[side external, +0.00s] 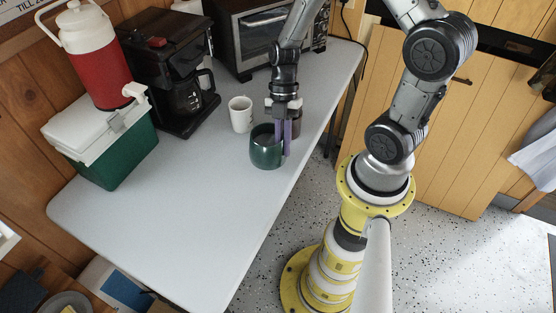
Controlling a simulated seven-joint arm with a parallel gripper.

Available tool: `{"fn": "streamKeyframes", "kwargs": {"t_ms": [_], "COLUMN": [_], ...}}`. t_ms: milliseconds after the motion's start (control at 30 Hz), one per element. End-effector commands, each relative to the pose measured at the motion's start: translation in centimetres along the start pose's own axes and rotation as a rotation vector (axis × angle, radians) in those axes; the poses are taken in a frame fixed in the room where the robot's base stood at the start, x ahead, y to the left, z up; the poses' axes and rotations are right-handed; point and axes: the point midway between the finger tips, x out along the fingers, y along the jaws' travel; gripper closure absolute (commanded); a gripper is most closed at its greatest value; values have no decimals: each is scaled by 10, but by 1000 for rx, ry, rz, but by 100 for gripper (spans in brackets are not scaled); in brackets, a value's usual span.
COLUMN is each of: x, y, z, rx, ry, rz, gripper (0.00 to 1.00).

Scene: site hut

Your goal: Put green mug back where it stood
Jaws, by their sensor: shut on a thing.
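The green mug (264,152) is upright at the front edge of the pale worktop (180,225), in the middle of the side external view. My gripper (284,138) points down at the mug's right side. Its purple fingers are shut on the mug, at its right wall or handle; I cannot tell which. The fingers hide that part of the mug. I cannot tell whether the mug's base touches the worktop.
A white mug (240,115) stands just behind the green mug. A dark brown mug (296,120) is partly hidden behind my gripper. A coffee maker (165,75), toaster oven (255,35), green cooler (110,150) and red jug (95,55) stand farther back. The worktop's left front is clear.

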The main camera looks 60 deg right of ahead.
Motion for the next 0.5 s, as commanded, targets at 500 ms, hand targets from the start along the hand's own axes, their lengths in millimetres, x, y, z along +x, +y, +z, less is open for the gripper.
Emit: {"fn": "streamKeyframes", "kwargs": {"t_ms": [500], "x": [45], "y": [8], "z": [19], "rx": [-2], "ry": [-1], "rz": [2], "gripper": [100]}}
